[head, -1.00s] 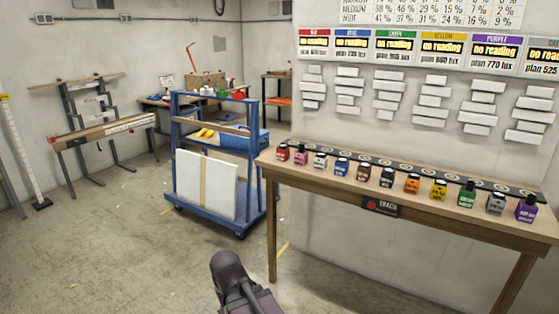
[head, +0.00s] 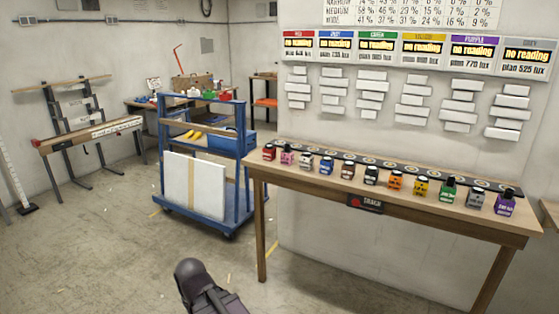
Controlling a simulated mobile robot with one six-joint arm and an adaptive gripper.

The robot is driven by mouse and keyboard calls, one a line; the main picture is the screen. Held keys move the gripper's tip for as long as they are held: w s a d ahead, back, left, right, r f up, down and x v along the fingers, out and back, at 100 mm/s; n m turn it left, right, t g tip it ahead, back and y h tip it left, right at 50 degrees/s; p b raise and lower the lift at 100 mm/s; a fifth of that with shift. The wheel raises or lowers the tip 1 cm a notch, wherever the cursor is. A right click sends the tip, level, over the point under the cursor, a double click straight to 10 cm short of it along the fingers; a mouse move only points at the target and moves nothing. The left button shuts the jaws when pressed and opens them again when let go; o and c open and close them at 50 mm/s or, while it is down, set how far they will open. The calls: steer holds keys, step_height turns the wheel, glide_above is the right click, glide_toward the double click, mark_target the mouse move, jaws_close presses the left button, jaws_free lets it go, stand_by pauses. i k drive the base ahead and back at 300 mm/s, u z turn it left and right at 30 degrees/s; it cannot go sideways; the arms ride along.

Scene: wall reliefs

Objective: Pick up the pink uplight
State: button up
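The pink uplight (head: 287,156) is a small pink block with a dark top. It stands upright near the left end of the wooden table (head: 400,212), between a red uplight (head: 269,152) on its left and a white or grey one (head: 306,160) on its right. Part of my dark arm shows at the bottom of the head view, in front of and below the table, well apart from the uplights. My gripper's fingers are not visible.
Several more uplights, including blue (head: 326,165), orange (head: 395,181), green (head: 447,189) and purple (head: 505,202), stand in the row. A dark strip with round marks (head: 385,170) runs behind them. A blue cart (head: 228,212) stands left of the table. Open floor lies in front.

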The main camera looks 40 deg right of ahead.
mark_target(288, 155)
steer(key=u, duration=0.05)
steer(key=k, duration=1.05)
steer(key=z, duration=1.55)
steer(key=i, duration=1.05)
steer(key=u, duration=0.05)
